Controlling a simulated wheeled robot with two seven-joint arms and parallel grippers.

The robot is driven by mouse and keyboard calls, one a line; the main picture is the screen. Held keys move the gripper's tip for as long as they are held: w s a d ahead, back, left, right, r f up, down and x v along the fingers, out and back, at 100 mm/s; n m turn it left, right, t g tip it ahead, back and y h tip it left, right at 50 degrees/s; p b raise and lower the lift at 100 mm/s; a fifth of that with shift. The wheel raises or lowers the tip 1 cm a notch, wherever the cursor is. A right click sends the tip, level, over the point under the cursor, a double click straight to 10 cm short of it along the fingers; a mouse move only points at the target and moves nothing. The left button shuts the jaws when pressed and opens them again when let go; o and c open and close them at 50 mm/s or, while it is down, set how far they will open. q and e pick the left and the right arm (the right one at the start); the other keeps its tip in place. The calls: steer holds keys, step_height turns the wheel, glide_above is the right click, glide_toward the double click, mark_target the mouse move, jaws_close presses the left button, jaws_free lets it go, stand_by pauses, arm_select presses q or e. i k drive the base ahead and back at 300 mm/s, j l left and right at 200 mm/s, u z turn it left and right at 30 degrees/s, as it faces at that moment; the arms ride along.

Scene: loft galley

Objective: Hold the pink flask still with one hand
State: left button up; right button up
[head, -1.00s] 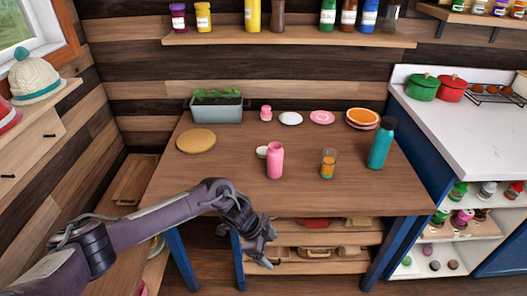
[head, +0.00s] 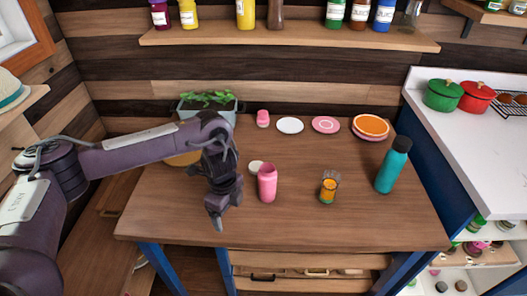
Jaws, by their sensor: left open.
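The pink flask (head: 267,184) stands upright on the wooden table (head: 330,220), left of its middle. My left gripper (head: 217,222) is open and empty, over the table just left of the flask and apart from it. Its fingers point down toward the front of the table. My left arm comes in from the left and partly hides a round wooden board (head: 183,158). My right gripper is out of view.
A glass with orange contents (head: 328,188) and a teal bottle (head: 393,166) stand to the right. A planter (head: 228,107), a small pink jar (head: 263,118) and plates (head: 290,125) are at the back.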

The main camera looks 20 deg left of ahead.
mark_target(268, 173)
steer(key=i, duration=0.85)
